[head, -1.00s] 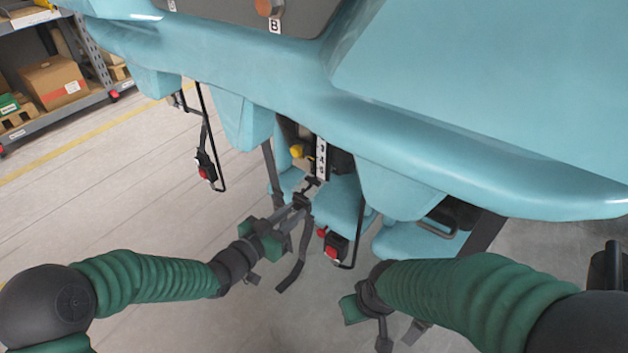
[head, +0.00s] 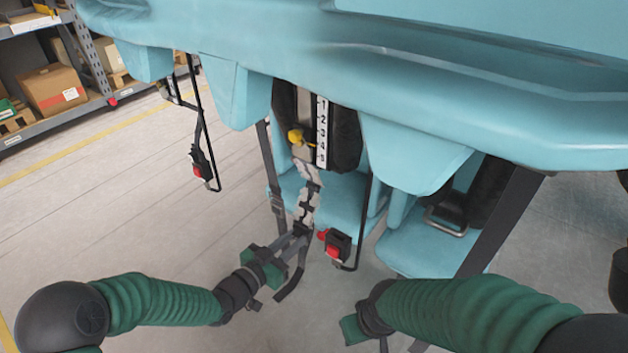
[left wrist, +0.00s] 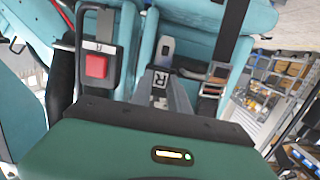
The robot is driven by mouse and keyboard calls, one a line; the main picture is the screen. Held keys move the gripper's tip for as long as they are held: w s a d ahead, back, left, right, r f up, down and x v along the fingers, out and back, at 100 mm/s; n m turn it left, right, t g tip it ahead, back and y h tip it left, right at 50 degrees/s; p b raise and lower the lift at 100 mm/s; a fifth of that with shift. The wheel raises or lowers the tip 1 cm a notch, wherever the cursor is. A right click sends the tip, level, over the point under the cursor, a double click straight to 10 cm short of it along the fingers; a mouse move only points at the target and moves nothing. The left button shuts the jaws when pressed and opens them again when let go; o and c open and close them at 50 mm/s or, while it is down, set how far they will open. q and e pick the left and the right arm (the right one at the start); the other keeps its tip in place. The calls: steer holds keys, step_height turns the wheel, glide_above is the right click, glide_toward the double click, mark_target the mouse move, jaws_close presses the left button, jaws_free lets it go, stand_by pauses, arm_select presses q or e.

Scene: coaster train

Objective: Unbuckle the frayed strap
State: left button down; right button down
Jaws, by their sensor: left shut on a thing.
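My left gripper (head: 302,231) is shut on the lower end of a pale, ragged-looking strap (head: 310,190) in the head view. The strap hangs from the seat beside a numbered scale, and a dark tail hangs below my gripper. A black buckle with a red button (head: 337,246) hangs just right of my gripper, apart from it. In the left wrist view, my left fingers (left wrist: 160,90) carry a letter R, with a grey slotted metal piece (left wrist: 165,48) just beyond them. The red-button buckle (left wrist: 97,66) is left of them. My right gripper (head: 368,325) is partly cut off at the bottom.
The blue coaster car (head: 420,80) overhangs the top. The numbered scale (head: 322,132) has a yellow knob (head: 296,137) beside it. Another red-button buckle (head: 201,165) hangs at left. A shelf with boxes (head: 52,88) stands far left; the floor between is clear.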

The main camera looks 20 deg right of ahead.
arm_select(q)
steer(key=shift+f+b, duration=0.35)
steer(key=shift+f, duration=0.45)
steer(key=c, duration=1.2)
jaws_free()
steer(key=shift+o, duration=0.2)
steer(key=p+v, duration=0.6)
steer(key=v, duration=1.1)
